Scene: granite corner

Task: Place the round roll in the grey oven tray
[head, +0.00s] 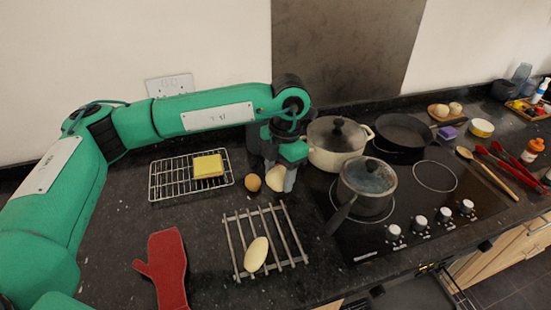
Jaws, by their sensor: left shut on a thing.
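My left gripper (281,183) points down over the counter, between the wire rack and the cream pot. It is shut on a pale, rounded thing (274,175), which looks like the round roll; the fingers partly hide it. A brown egg-shaped thing (252,183) lies just left of the fingers. I cannot clearly make out the grey oven tray; a dark grey flat surface (415,295) at the bottom edge, below the hob, is cut off and may be part of it. My right gripper is not in view.
A wire rack (160,183) holds a yellow block (208,166). A barred metal trivet (237,246) holds an oval pale thing (256,254). A red mitt (163,268) lies in front. A lidded cream pot (336,150) and a saucepan (366,190) stand close right, on the hob.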

